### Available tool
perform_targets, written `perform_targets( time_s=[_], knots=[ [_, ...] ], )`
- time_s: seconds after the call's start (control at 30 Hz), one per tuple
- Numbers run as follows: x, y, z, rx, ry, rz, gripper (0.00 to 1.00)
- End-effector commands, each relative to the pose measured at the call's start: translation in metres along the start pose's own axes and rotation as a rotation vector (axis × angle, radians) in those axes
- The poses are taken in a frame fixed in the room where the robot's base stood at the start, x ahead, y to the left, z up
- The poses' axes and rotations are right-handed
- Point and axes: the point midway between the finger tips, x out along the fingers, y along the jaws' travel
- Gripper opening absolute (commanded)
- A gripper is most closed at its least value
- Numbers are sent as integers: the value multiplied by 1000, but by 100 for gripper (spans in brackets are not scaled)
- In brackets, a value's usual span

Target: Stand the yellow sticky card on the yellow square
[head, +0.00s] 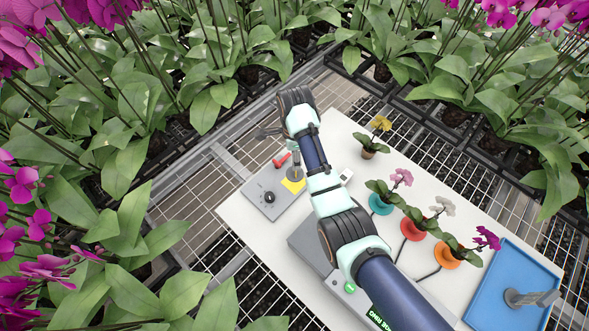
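The yellow square (293,184) shows as a small yellow patch on the grey panel (272,205) at the left end of the white table. A grey upright piece partly covers it. I cannot make out the yellow sticky card as a separate thing. My arm reaches across the table from the lower right. My gripper (268,132) seems to be the dark grey part at the wrist's left, behind the panel in the picture; its fingers are too small and hidden to tell whether they are open, shut or holding anything.
A yellow orchid (376,138) and potted orchids in teal (381,204), red (412,229) and orange (446,255) holders stand right of my arm. A blue tray (485,313) holds a grey object (530,298).

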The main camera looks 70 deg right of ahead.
Motion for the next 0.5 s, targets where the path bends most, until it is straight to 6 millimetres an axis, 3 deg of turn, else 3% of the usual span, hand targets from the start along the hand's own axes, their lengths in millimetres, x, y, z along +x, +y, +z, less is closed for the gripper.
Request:
perform_targets(
  time_s=[0.1, 0.33, 0.5],
  knots=[
    [18, 0, 0, 0, 0, 0, 19],
    [26, 0, 0, 0, 0, 0, 19],
    [57, 0, 0, 0, 0, 2, 19]
  ],
)
